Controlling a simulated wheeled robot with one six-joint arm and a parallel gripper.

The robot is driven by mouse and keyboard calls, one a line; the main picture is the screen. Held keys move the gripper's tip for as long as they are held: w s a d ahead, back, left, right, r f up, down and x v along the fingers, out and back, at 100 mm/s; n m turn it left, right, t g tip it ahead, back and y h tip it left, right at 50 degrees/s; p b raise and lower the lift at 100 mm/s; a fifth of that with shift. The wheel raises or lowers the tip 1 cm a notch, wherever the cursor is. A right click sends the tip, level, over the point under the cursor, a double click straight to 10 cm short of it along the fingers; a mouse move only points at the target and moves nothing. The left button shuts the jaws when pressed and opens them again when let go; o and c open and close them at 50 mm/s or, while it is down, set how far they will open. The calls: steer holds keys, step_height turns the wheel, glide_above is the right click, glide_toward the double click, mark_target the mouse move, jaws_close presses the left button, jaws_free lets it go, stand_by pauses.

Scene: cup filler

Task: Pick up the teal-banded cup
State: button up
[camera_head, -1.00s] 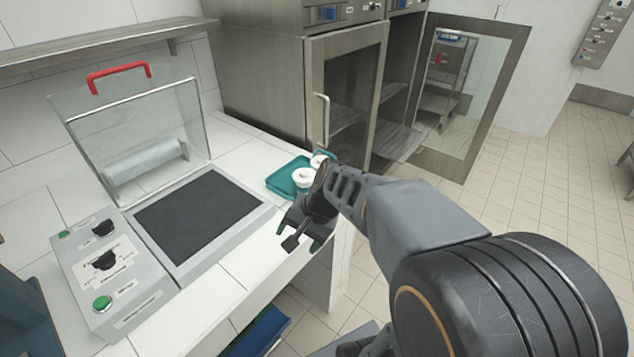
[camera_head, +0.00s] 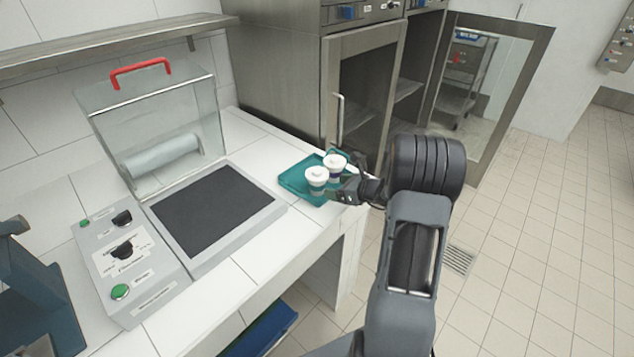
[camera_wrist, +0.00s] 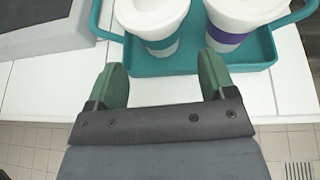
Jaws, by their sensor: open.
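The teal-banded cup (camera_wrist: 153,22) is white with a white lid and stands at the left in the wrist view, in a teal tray (camera_wrist: 190,64). In the head view it appears to be the nearer cup (camera_head: 316,176). A purple-banded cup (camera_wrist: 240,20) stands close on its right in the wrist view. My gripper (camera_wrist: 163,75) is open and empty, its green fingers pointing toward the tray's near side. The teal-banded cup is ahead of the gap between them. In the head view my gripper (camera_head: 341,189) is at the tray's right side, partly hiding it.
The tray sits near the end of a white counter (camera_head: 262,262). A wrapping machine with a dark plate (camera_head: 215,208) and clear lid stands left of it. Tiled floor lies open at right.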

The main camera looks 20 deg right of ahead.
mark_target(324, 185)
steer(key=shift+p+x, duration=0.7)
steer(key=shift+x, duration=3)
steer(key=shift+r, duration=0.1)
steer(key=c, duration=0.8)
steer(key=shift+o, duration=0.2)
